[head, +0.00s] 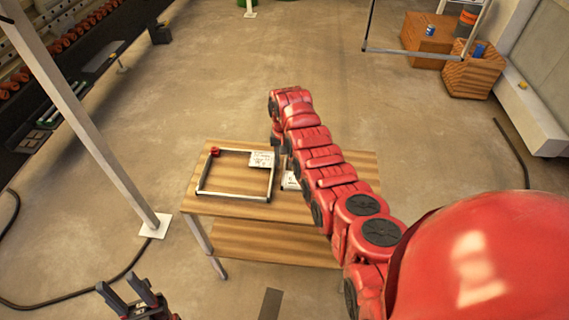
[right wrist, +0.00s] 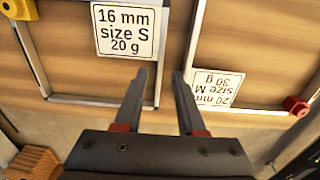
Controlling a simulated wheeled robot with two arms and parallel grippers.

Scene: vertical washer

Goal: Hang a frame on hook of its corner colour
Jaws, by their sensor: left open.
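A silver rectangular frame with a red corner (head: 215,151) and a white label (head: 262,159) lies on the wooden table (head: 235,207). In the right wrist view its label (right wrist: 213,88) reads 20 mm, size M, 30 g. A second frame with a yellow corner (right wrist: 18,9) and a label (right wrist: 124,30) reading 16 mm, size S, 20 g lies beside it, mostly behind my right arm in the head view. My right gripper (right wrist: 160,80) is open, its fingers either side of the yellow-cornered frame's side bar. My left gripper (head: 137,295) is open and empty, away from the table. No hook is clearly visible.
A pale post (head: 100,155) on a white base stands left of the table. Thin silver bars (head: 410,54) form an open rectangle at the upper right, near a wooden box (head: 425,40) and crate (head: 472,75). Dark cables lie on the floor. Floor behind the table is clear.

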